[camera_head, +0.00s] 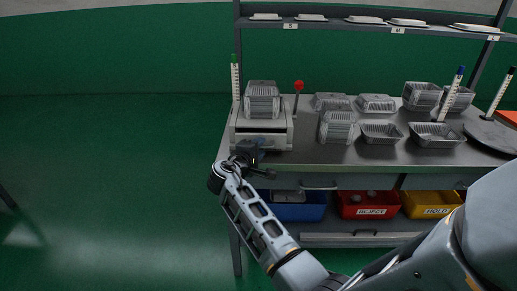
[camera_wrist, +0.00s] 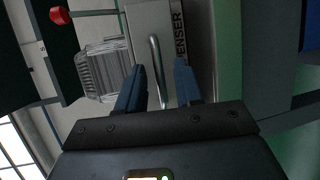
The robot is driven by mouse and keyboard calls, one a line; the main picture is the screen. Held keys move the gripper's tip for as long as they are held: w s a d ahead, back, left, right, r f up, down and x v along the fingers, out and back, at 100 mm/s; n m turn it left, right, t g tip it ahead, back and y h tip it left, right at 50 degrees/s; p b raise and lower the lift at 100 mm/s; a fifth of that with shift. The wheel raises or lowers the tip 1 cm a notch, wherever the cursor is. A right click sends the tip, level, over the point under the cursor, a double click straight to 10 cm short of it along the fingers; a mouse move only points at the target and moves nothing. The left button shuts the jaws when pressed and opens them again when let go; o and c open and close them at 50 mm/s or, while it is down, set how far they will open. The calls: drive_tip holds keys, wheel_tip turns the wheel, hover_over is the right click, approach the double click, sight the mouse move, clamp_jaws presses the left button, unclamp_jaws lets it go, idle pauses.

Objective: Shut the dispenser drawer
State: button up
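The dispenser (camera_head: 282,133) is a pale box at the left end of the metal bench, with a stack of foil trays (camera_head: 262,100) on top. In the wrist view its pale face (camera_wrist: 196,62) carries a partly hidden label ending in "ENSER". A silver bar handle (camera_wrist: 156,62) shows there, lying between the two blue fingers of my gripper (camera_wrist: 158,85). The fingers are apart, with gaps beside the bar. In the head view my gripper (camera_head: 250,155) is at the dispenser's front and hides part of it. How far the drawer stands out is hard to tell.
A red-knobbed lever (camera_head: 298,87) stands right of the dispenser. Several foil trays (camera_head: 380,132) lie farther right on the bench. Blue (camera_head: 300,211), red (camera_head: 367,206) and yellow (camera_head: 430,205) bins sit below. The floor left of the bench is clear.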

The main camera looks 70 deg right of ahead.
clamp_jaws()
idle(1.3)
